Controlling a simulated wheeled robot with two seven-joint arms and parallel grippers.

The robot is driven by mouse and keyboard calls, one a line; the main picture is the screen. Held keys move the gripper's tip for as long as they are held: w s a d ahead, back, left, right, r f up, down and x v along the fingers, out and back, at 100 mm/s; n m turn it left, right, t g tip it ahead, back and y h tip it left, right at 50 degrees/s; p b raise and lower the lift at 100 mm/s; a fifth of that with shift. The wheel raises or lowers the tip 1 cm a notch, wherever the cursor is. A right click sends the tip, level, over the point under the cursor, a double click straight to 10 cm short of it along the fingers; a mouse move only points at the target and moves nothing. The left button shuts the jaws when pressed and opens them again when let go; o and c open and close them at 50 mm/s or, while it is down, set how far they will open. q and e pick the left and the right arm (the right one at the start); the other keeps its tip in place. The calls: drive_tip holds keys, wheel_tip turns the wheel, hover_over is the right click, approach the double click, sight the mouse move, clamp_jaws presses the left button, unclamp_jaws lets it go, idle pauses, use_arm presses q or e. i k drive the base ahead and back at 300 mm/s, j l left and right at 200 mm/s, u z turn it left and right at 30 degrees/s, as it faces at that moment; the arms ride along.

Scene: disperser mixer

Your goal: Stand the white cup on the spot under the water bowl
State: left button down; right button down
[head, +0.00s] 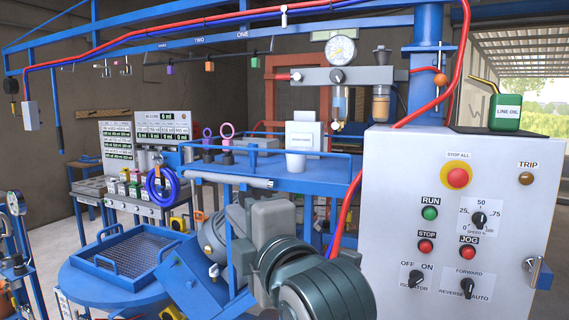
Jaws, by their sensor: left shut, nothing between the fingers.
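The white cup (299,162) stands upright on the blue shelf (265,176), in front of a white box with a label. My right gripper is not in view.
A white control panel (452,220) with buttons and knobs fills the right. A red hose (347,215) runs down beside it. Two ringed tools (227,142) stand on the shelf left of the cup. A blue mesh tray (127,258) is at lower left.

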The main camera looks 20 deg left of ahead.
sight(295, 162)
drive_tip(key=i+j+z, duration=0.1)
drive_tip(key=j+z, duration=0.25)
drive_tip(key=j, duration=0.25)
drive_tip(key=j+z, duration=0.4)
drive_tip(key=j, duration=0.25)
drive_tip(key=j+z, duration=0.35)
drive_tip(key=j, duration=0.25)
drive_tip(key=i+j, duration=0.3)
drive_tip(key=j, duration=0.25)
